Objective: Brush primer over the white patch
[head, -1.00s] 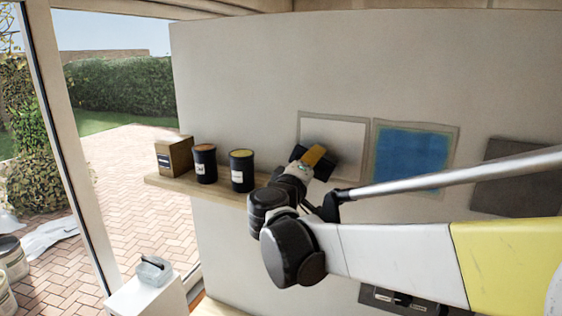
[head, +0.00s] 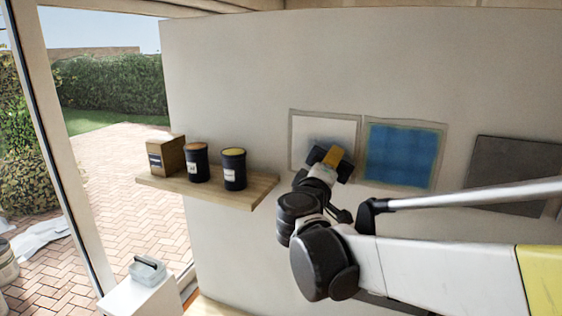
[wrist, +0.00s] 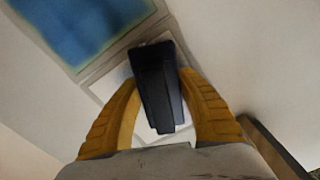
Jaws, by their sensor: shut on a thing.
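The white patch (head: 327,127) is a pale square with a grey-beige border on the wall, left of a blue patch (head: 402,155). My gripper (head: 334,157) is in front of its lower right part and hides that area. The yellow fingers are shut on a black block-shaped tool, the brush (wrist: 157,85), which sticks out on both sides of them in the head view (head: 345,172). In the wrist view the white patch (wrist: 112,82) shows partly behind the brush. I cannot see bristles, or tell whether the brush touches the wall.
A wooden shelf (head: 212,194) to the left holds a cardboard box (head: 166,155) and two dark tins, one of them (head: 234,170) near my arm. A dark grey panel (head: 515,175) is on the wall at right. A clear tub (head: 147,271) stands on a white stand at lower left.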

